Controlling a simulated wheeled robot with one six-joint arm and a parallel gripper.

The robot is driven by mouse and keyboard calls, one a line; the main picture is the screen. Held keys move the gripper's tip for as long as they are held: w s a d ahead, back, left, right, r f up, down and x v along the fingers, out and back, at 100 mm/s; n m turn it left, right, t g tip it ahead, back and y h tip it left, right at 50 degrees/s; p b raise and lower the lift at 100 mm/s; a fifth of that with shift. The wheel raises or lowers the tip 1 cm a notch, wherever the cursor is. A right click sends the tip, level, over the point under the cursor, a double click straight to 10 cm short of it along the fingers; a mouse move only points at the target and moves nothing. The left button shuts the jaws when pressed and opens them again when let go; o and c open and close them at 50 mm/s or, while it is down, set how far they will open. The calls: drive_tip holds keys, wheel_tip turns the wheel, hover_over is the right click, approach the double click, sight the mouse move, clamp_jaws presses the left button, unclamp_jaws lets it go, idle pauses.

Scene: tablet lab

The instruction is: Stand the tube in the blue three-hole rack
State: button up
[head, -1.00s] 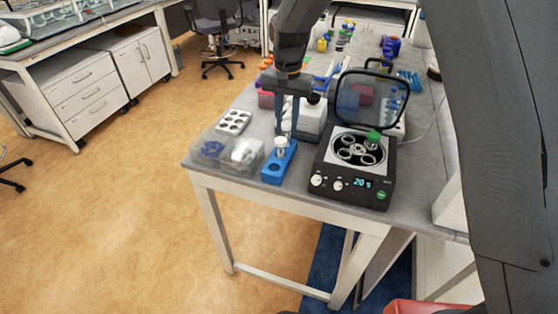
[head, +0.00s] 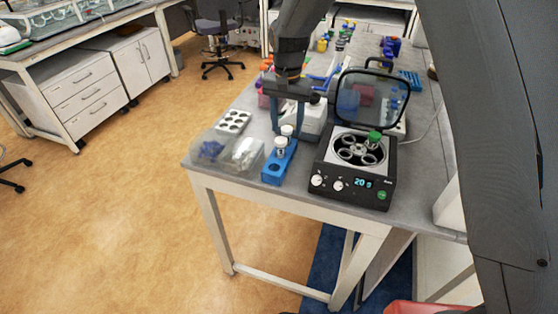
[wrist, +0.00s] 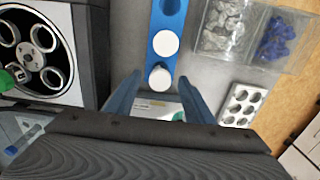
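The blue three-hole rack (head: 272,172) stands near the table's front edge, left of the centrifuge. Two white-capped tubes stand in it: one in the rear hole (head: 287,130) and one in the middle hole (head: 281,142). Both caps show in the wrist view, the rear cap (wrist: 160,77) and the middle cap (wrist: 166,43). The front hole looks empty. My gripper (head: 288,129) is open at the rear end of the rack. Its fingers are spread to either side of the rear tube, apart from its cap. The tube bodies are largely hidden.
The centrifuge (head: 325,187) stands close on the right, lid raised, with a green-capped tube (head: 374,137) in it. Clear bins (head: 247,153) and a white several-hole tray (head: 234,121) lie on the left. A white box (head: 312,122) is behind the gripper.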

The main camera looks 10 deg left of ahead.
drive_tip(key=shift+r, duration=0.1)
